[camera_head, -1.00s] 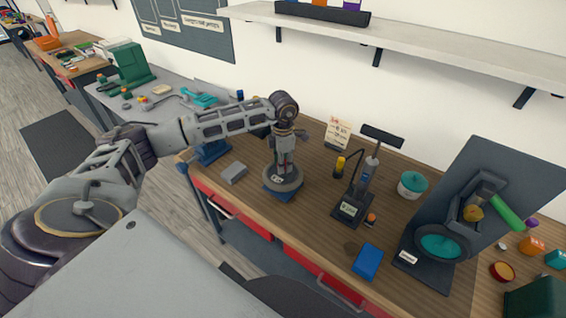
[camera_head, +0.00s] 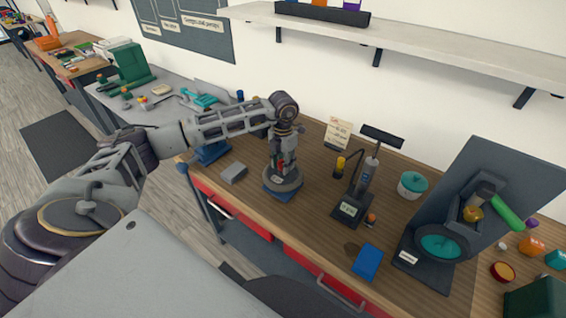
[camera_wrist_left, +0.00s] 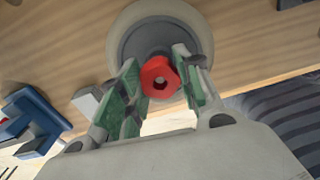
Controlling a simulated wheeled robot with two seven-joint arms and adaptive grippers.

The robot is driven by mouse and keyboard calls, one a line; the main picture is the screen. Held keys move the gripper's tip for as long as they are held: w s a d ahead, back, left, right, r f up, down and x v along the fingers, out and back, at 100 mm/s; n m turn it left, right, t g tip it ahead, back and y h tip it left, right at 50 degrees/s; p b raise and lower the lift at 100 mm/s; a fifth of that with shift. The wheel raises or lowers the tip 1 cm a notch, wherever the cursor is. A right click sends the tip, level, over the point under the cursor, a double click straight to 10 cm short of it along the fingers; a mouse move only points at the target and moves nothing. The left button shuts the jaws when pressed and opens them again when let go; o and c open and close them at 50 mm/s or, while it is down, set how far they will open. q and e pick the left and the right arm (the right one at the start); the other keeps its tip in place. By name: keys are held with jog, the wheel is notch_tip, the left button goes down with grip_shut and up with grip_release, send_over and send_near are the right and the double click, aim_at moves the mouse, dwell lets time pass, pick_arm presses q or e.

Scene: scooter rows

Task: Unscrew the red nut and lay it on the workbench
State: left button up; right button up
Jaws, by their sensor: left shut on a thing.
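The red nut (camera_wrist_left: 160,77) sits between the green-padded fingers of my left gripper (camera_wrist_left: 158,85) in the left wrist view. The gripper is shut on it. Below the nut is a round grey stand (camera_wrist_left: 122,28) with a darker centre. In the head view my left gripper (camera_head: 284,162) points down over this round stand (camera_head: 283,184), which has a blue base. The nut is mostly hidden there by the fingers, and I cannot tell whether it is still on a thread. The workbench (camera_head: 315,205) has a wooden top. My right gripper is not in view.
A grey block (camera_head: 233,173) lies left of the stand.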

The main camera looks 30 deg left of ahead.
pick_arm(q)
jog(key=shift+n, duration=3.6)
jog(key=shift+n+p, duration=0.7)
jog(key=shift+n, duration=2.5)
jog(key=o, duration=1.1)
jog(key=shift+r, duration=6)
